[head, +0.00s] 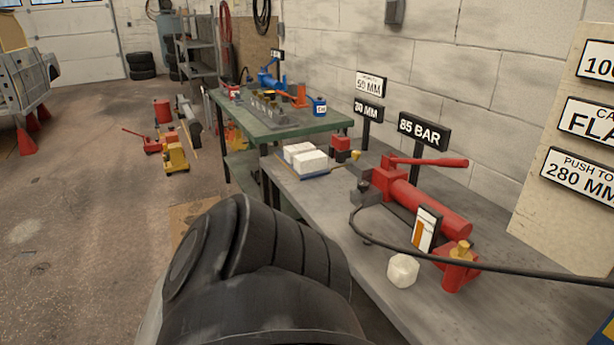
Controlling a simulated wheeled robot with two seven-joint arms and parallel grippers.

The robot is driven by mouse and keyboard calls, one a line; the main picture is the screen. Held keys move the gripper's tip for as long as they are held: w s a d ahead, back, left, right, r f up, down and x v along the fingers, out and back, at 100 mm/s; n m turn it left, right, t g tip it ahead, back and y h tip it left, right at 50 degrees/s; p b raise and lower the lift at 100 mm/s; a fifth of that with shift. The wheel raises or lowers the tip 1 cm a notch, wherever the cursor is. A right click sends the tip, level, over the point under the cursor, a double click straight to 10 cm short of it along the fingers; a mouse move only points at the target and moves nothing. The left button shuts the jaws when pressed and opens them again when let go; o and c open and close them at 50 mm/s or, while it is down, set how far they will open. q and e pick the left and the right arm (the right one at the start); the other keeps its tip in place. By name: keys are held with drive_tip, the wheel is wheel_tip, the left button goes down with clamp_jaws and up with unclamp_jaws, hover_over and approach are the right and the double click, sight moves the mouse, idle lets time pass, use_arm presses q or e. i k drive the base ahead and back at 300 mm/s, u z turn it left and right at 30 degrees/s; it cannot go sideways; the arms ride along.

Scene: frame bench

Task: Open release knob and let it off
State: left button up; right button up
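A red hand pump (430,207) lies on the grey bench (500,211), with a red lever (430,161) above its cylinder. At its near end a red block (456,273) carries a brass-yellow knob (463,248), which looks like the release knob; I cannot tell whether it is open or closed. A white gauge plate with an orange bar (426,230) stands beside the cylinder. A white faceted piece (403,270) sits on the bench left of the red block. Neither gripper is in view; a dark arm link of mine fills the lower middle.
A black hose (520,270) runs across the bench to the right. An 85 BAR sign (424,131) stands behind the pump, and a sign board (561,150) stands at the right. White blocks (305,159) lie at the bench's far end. A green table (290,131) stands beyond.

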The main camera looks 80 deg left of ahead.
sight(363, 186)
drive_tip(key=u, duration=2.6)
